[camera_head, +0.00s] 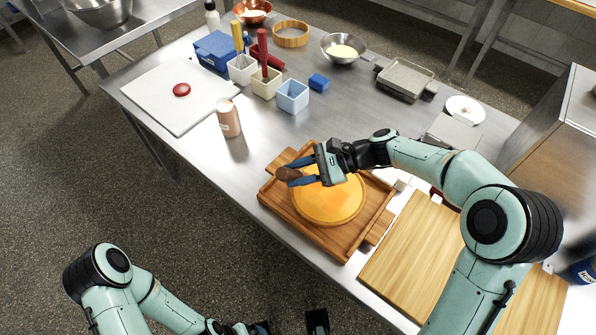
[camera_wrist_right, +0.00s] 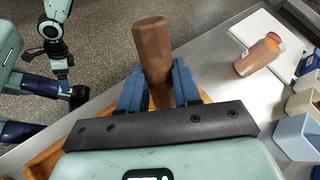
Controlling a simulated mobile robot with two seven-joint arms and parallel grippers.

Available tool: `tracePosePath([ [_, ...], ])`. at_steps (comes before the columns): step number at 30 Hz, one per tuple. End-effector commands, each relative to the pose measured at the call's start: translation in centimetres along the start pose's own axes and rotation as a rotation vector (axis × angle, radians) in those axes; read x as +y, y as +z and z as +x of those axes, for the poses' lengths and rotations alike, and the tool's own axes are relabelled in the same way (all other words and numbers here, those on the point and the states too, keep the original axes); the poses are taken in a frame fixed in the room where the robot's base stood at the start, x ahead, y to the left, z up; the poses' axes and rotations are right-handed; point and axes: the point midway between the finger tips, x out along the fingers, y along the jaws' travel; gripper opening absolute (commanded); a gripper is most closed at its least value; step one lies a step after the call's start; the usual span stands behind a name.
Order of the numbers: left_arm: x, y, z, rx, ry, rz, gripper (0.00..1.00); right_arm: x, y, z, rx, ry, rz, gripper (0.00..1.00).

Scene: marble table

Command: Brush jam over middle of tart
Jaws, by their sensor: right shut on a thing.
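The tart (camera_head: 335,207), round and golden-orange, lies on a wooden tray (camera_head: 346,249). My right gripper (camera_head: 300,177) is above the tart's left and far part, shut on a brown wooden handle (camera_head: 288,174). The handle also shows between the blue fingers in the right wrist view (camera_wrist_right: 153,50). It looks like the brush's handle; no bristles are visible. A pinkish-brown jar (camera_head: 229,119) stands left of the tray, and shows in the right wrist view (camera_wrist_right: 257,55) with a reddish-orange top. Of my left gripper, only dark parts (camera_head: 316,321) show at the bottom edge; its fingers are unclear.
A light cutting board (camera_head: 420,250) lies right of the tray. A white board (camera_head: 178,108) with a red round thing (camera_head: 181,90) lies at left. Small bins (camera_head: 292,96), a metal bowl (camera_head: 343,48) and a scale (camera_head: 404,79) stand farther back. Bare table lies between jar and tray.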

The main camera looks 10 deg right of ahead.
Motion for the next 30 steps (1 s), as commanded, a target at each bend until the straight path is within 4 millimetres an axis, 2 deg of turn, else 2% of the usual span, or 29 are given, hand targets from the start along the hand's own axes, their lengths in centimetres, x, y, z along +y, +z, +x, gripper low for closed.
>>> tracePosePath([
  [24, -0.3, 0.0, 0.9, -0.003, -0.001, -0.001, 1.00, 0.6, -1.3, 0.7, 0.000, 0.000, 0.001, 0.00],
  [30, -0.1, -0.5, 0.6, 0.015, 0.003, 0.001, 1.00, 0.9, -1.3, 0.2, 0.002, -0.001, 0.002, 0.00],
])
